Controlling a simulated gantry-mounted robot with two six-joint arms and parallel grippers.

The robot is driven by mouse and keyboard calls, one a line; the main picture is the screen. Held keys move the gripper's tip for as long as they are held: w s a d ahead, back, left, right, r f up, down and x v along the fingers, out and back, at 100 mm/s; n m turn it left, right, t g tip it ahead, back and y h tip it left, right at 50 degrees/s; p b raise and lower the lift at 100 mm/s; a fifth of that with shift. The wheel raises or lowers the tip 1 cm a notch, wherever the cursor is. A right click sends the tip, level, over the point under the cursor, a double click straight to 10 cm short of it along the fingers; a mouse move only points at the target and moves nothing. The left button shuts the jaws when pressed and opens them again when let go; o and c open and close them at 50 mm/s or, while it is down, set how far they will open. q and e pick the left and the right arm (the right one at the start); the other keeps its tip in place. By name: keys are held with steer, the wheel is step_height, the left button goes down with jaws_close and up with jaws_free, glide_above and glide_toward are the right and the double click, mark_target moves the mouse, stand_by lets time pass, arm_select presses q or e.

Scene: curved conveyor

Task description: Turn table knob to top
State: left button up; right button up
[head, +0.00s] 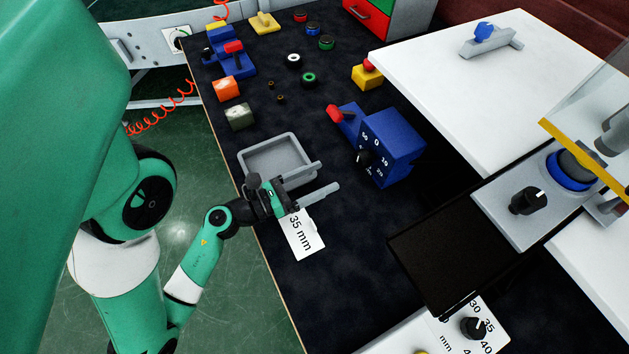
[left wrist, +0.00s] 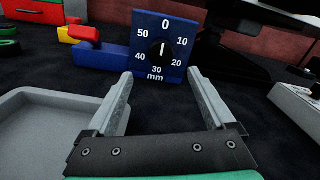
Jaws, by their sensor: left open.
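A blue box (head: 398,140) with a dial numbered 0 to 50 stands on the dark table; in the left wrist view its face (left wrist: 145,25) is upright with 0 at the top. Its black knob (left wrist: 161,50) has a white line standing about vertical; the knob also shows in the head view (head: 363,158). My left gripper (head: 329,177) is open and empty, its fingers pointing toward the dial. In the left wrist view the fingertips (left wrist: 160,74) are apart, framing the space below the knob, not touching it. My right gripper is out of view.
A grey tray (head: 250,157) lies beside my left gripper, and a "35 mm" card (head: 303,240) lies below it. Other black knobs sit on a grey panel (head: 529,201) and a white panel (head: 474,327) at right.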

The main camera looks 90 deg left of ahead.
arm_select(q)
steer(key=shift+s+d+r, duration=0.1)
steer(key=shift+s+d, duration=0.2)
steer(key=shift+s, duration=0.3)
